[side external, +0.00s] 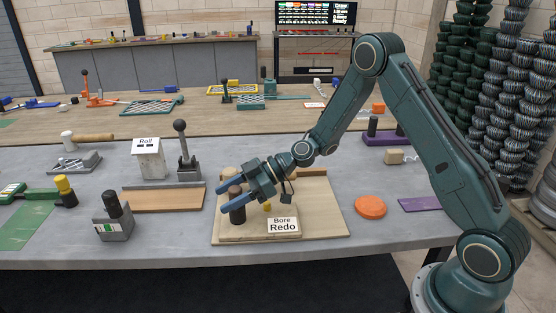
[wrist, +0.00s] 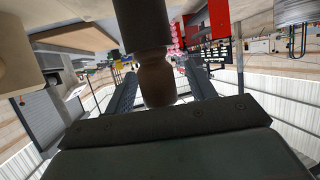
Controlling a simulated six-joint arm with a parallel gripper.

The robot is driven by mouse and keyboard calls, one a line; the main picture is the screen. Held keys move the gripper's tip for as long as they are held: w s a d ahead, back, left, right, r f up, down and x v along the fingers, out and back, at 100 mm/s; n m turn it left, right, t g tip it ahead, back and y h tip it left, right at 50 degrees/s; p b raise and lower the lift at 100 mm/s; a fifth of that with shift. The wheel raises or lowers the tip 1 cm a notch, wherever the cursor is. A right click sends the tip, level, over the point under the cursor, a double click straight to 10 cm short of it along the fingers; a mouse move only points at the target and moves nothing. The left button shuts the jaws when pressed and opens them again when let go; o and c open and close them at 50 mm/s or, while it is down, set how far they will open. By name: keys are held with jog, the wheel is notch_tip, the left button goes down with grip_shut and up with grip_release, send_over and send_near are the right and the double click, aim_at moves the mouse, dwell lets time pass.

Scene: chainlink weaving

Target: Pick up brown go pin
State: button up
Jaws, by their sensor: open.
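The brown go pin (side external: 237,207) stands upright on a pale wooden board (side external: 325,222) in the side external view. It is dark brown below with a lighter part near its top. My gripper (side external: 226,199) is open and low over the board, reaching in from the right, with its blue fingers around the pin. In the wrist view the pin (wrist: 157,80) shows between the two fingers of my gripper (wrist: 160,88), with its dark part cut by the frame's top edge. Whether a finger touches it I cannot tell.
A tan piece (side external: 229,173) is behind my gripper. A "Bore Redo" sign (side external: 283,226) and a small yellow piece (side external: 267,207) are on the board. An orange disc (side external: 370,207) lies to the right. A lever press (side external: 186,160) and a grey block with black knob (side external: 113,222) are left.

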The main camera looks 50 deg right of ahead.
dwell(0.5)
jog(key=c, duration=1.1)
jog(key=shift+o, duration=0.2)
jog(key=shift+r, duration=0.15)
notch_tip(320, 180, up, 20)
dwell(0.6)
